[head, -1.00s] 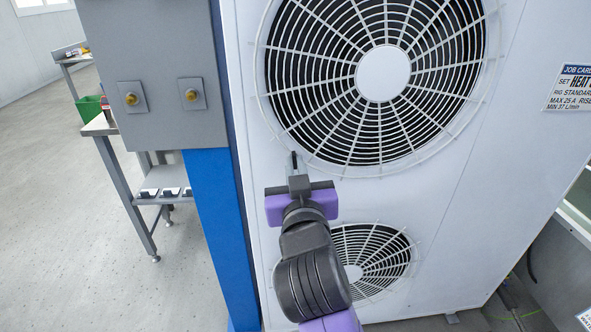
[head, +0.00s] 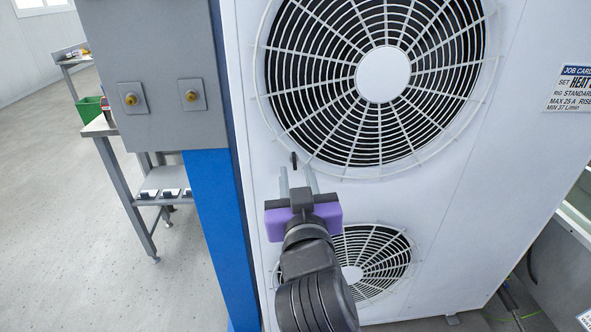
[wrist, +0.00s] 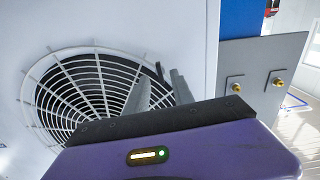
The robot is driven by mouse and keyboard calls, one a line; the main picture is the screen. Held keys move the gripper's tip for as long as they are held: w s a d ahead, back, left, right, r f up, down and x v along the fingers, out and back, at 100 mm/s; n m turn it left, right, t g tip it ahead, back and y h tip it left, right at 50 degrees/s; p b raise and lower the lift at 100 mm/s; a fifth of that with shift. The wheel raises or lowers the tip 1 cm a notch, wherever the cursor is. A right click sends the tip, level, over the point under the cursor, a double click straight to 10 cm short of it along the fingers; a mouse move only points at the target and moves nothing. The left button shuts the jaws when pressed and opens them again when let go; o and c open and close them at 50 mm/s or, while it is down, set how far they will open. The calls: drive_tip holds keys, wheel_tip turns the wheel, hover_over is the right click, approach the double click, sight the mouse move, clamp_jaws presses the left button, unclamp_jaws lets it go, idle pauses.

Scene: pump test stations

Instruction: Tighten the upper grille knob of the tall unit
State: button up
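The tall unit (head: 455,190) is a white cabinet with a large upper fan grille (head: 383,75) and a smaller lower one (head: 350,272). The upper grille knob (head: 294,160) is a small dark bar at the lower left of the upper grille's rim. It also shows in the wrist view (wrist: 159,71), beyond and between the two fingers. My gripper (head: 296,168) is open and empty, its grey fingers spread just below the knob in the head view. The fingers look apart from the knob, though the exact gap in depth is unclear. My arm covers part of the lower grille.
A grey panel (head: 160,60) with two brass fittings stands left of the unit on a blue post (head: 215,230). A job card (head: 575,88) is on the right. A bench with a green bin (head: 90,109) stands at the far left. Floor at left is clear.

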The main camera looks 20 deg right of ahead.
drive_tip(key=shift+v, duration=2.5)
drive_tip(key=a+r+n+t+y, duration=0.2)
drive_tip(key=a+r, duration=0.1)
drive_tip(key=s+a+f+n+y+p, duration=0.2)
drive_tip(key=s+a+f+n+y, duration=0.2)
drive_tip(key=s+n+y, duration=0.15)
drive_tip(key=s+d+f+m+g+p, duration=0.1)
drive_tip(key=s+d+f+p, duration=0.1)
drive_tip(key=s, duration=0.8)
drive_tip(key=s+d+f+m+g+h+p, duration=0.1)
drive_tip(key=s+d+f+m+g+p, duration=0.1)
drive_tip(key=s, duration=0.8)
drive_tip(key=s+d+f+m+g+h+p, duration=0.1)
drive_tip(key=s+d+f+p, duration=0.3)
drive_tip(key=s, duration=0.6)
drive_tip(key=shift+d+m, duration=0.45)
drive_tip(key=shift+d, duration=0.2)
drive_tip(key=shift+f, duration=0.1)
